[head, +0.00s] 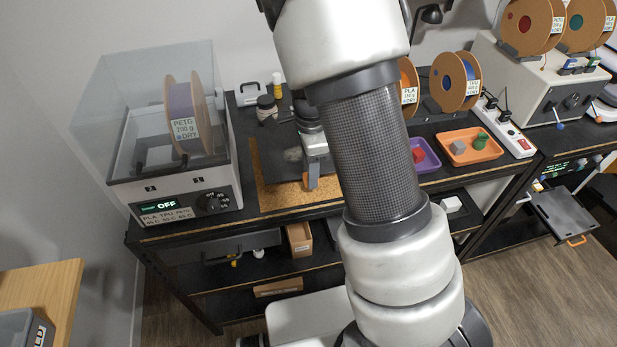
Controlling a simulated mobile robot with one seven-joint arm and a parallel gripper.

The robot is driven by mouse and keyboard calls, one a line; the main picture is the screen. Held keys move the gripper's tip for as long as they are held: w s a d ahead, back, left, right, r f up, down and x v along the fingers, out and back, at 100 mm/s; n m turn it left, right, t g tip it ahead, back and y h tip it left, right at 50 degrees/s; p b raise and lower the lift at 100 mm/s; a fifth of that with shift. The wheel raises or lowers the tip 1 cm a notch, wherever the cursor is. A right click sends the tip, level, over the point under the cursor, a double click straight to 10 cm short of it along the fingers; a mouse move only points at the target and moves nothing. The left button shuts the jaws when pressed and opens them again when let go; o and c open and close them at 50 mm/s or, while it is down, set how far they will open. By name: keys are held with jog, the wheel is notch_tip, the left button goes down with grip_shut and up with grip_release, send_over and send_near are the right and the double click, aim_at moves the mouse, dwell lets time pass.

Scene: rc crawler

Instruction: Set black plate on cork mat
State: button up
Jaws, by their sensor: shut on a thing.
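The cork mat (278,203) lies on the black bench top, right of the clear-lidded dryer. My gripper (313,168) is shut on the plate at the handle end. I cannot tell whether the plate touches the mat. My arm hides the plate's and the mat's right parts.
The dryer (175,185) stands close on the left. Small bottles (267,108) stand behind the mat. An orange tray (470,147) and purple tray (425,155) lie right of my arm. Another dark plate with an orange handle (568,212) is at the far right.

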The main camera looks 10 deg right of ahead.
jog(key=shift+f, duration=2.1)
jog(key=o, duration=1.2)
jog(key=shift+f, duration=0.1)
jog(key=shift+c, duration=0.2)
